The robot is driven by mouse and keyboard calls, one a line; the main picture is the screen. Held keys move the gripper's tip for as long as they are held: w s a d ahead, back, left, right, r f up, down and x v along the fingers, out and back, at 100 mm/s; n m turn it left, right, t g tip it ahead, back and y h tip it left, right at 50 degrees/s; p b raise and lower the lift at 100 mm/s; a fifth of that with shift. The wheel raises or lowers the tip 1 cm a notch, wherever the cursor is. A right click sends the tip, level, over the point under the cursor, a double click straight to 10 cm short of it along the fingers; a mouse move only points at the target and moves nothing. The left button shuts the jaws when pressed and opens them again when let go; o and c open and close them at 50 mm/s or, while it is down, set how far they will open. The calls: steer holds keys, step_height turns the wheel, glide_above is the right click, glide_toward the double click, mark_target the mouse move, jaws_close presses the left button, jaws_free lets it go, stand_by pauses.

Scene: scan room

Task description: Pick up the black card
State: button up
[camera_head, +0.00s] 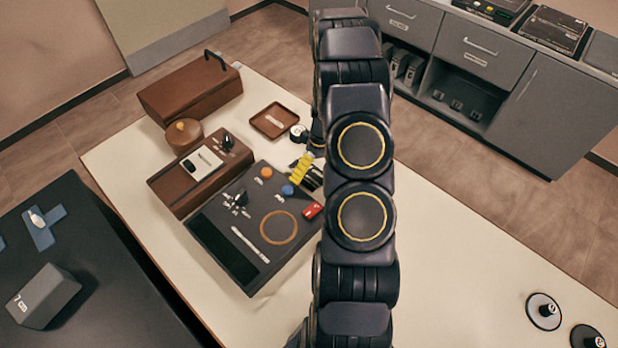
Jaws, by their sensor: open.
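A small dark piece with pale marks (313,178) lies at the upper right corner of the dark grey panel, partly hidden by my arm. It may be the black card, but I cannot tell for sure. A yellow ridged piece (299,168) is right beside it on the left. My arm rises through the middle of the view and bends down behind itself. Only a sliver of my gripper (317,144) shows at the arm's left edge, just above the yellow piece. It is open; its fingertips are mostly hidden, and I see nothing held.
The dark panel (219,208) holds an orange knob (266,173), a blue knob (287,190) and a red piece (312,211). A brown tray (274,120), brown case (190,92) and brown box (183,187) stand nearby.

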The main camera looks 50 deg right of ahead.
steer(key=shift+f, duration=0.25)
stand_by(0.3)
steer(key=c, duration=1.3)
